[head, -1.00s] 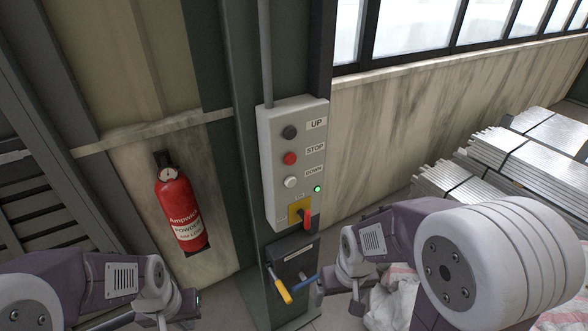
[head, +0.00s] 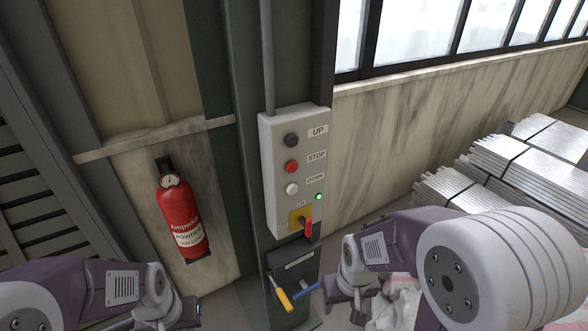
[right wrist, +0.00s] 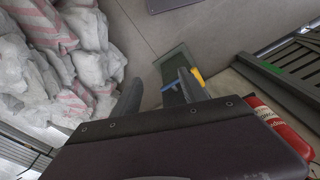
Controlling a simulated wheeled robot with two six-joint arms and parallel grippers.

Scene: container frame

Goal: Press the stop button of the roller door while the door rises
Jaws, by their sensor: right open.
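A grey control box (head: 268,175) on a dark green post carries a black UP button (head: 291,141), a red STOP button (head: 291,166) and a white DOWN button (head: 292,188). A small green lamp (head: 319,197) is lit beside DOWN. My right gripper (head: 347,303) is open, below and right of the box, apart from the buttons. Its two fingers show empty in the right wrist view (right wrist: 157,85). My left gripper (head: 188,312) is partly cut off at the bottom left; its jaws are unclear. A grey slatted surface (head: 22,195), possibly the roller door, stands at the left edge.
A red switch (head: 308,228) sits on a yellow plate low on the box. Below hangs a dark holder (head: 297,268) with yellow and blue handles close to my right gripper. A fire extinguisher (head: 180,215) hangs left. Metal bundles (head: 480,190) and sacks (right wrist: 60,45) lie right.

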